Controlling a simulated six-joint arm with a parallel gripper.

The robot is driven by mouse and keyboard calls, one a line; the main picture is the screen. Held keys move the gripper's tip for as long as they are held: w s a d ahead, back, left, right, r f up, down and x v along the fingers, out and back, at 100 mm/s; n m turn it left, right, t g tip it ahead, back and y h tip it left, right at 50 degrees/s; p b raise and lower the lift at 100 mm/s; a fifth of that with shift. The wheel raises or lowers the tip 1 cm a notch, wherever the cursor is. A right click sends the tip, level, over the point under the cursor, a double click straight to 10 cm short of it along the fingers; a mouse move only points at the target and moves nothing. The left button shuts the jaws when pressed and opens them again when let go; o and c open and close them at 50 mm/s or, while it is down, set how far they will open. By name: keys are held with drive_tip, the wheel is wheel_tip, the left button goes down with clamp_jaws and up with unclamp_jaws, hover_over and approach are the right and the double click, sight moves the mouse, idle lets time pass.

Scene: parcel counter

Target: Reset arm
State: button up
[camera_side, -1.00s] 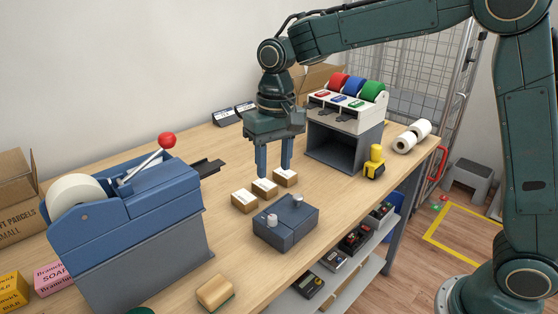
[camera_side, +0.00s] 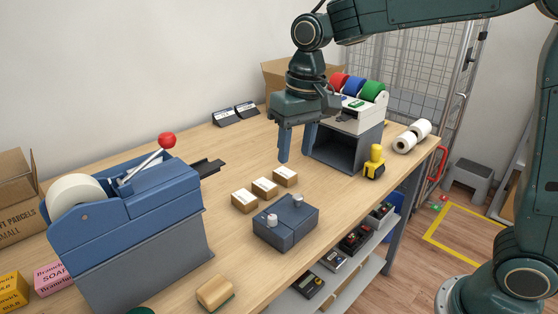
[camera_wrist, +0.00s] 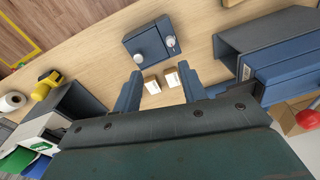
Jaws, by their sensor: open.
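My gripper (camera_side: 296,145) is open and empty, raised above the wooden counter. Its two blue fingers point down, behind and above a row of three small brown parcels (camera_side: 264,187) in the side view. In the wrist view, two small parcels (camera_wrist: 162,83) show between and beyond the fingers (camera_wrist: 163,90); the third is not seen there. A dark blue box with two light knobs (camera_side: 286,223) stands just in front of the parcels, and it also shows at the top of the wrist view (camera_wrist: 150,42).
A blue tape machine with a red-knobbed lever (camera_side: 125,215) stands at left. A dispenser with red, blue and green rolls (camera_side: 352,120) stands behind my gripper at right. A yellow object (camera_side: 375,163) and white rolls (camera_side: 411,136) sit near the right edge. A sponge (camera_side: 215,294) lies in front.

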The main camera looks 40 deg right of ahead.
drive_tip(key=s+d+t, duration=0.2)
drive_tip(key=s+d, duration=0.2)
drive_tip(key=s, duration=0.6)
drive_tip(key=s+d+n+t, duration=0.1)
drive_tip(key=s+d, duration=0.3)
drive_tip(key=s, duration=0.7)
drive_tip(key=shift+s+d+r+n+t+h, duration=0.2)
drive_tip(key=shift+s+r+n+t+h, duration=0.15)
drive_tip(key=shift+t, duration=0.45)
drive_tip(key=shift+o, duration=0.6)
drive_tip(key=shift+w, duration=0.1)
